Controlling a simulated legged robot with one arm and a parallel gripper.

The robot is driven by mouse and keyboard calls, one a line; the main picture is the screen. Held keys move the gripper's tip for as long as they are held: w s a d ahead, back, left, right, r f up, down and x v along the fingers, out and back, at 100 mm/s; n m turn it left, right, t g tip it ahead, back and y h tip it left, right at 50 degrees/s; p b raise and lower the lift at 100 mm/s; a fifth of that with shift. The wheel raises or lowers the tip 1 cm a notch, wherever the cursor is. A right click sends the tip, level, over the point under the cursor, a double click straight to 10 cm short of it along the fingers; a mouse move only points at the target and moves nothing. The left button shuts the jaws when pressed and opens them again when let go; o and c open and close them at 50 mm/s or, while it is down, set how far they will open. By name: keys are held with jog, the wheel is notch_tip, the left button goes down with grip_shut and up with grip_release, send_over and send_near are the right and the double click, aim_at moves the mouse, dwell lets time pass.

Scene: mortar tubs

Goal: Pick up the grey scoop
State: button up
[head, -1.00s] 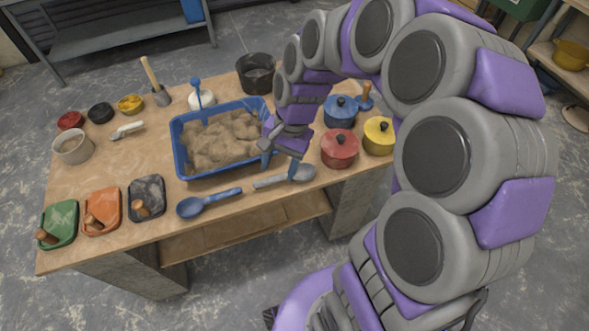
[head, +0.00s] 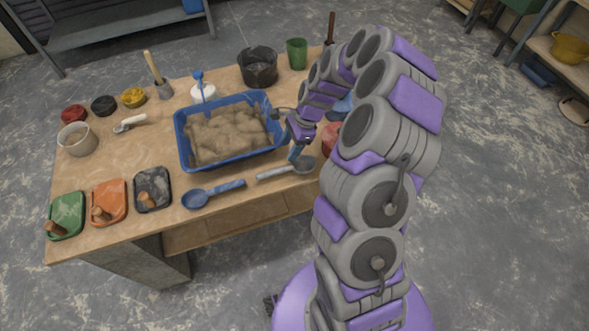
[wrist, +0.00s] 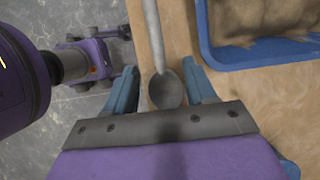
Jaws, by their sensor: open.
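The grey scoop (head: 279,172) lies at the table's front edge, its handle pointing left and its bowl at the right. My gripper (head: 297,153) is at the bowl end of the scoop and partly covers it in the head view. In the wrist view my gripper (wrist: 160,68) is open, with blue fingers on either side of the scoop's bowl (wrist: 166,91). The scoop's handle runs away from the gripper, up the picture. Both fingers look apart from the bowl; their height above the table is hard to tell.
A blue tub (head: 182,146) of sandy mortar stands just behind the scoop. A blue scoop (head: 212,194) lies to the left. A red pot (head: 330,140) is close to my arm on the right, partly hidden. The table's front edge is close by.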

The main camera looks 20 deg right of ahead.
aim_at(282, 168)
jog(key=b+x, duration=0.1)
jog(key=x, duration=0.5)
jog(key=shift+f, duration=0.65)
jog(key=x, duration=0.1)
jog(key=b+x, duration=0.1)
jog(key=x, duration=0.1)
jog(key=b+x, duration=0.1)
jog(key=x, duration=0.1)
jog(key=shift+s+a, duration=0.1)
jog(key=shift+s, duration=0.2)
jog(key=shift+d, duration=0.2)
jog(key=shift+c, duration=1.2)
grip_shut()
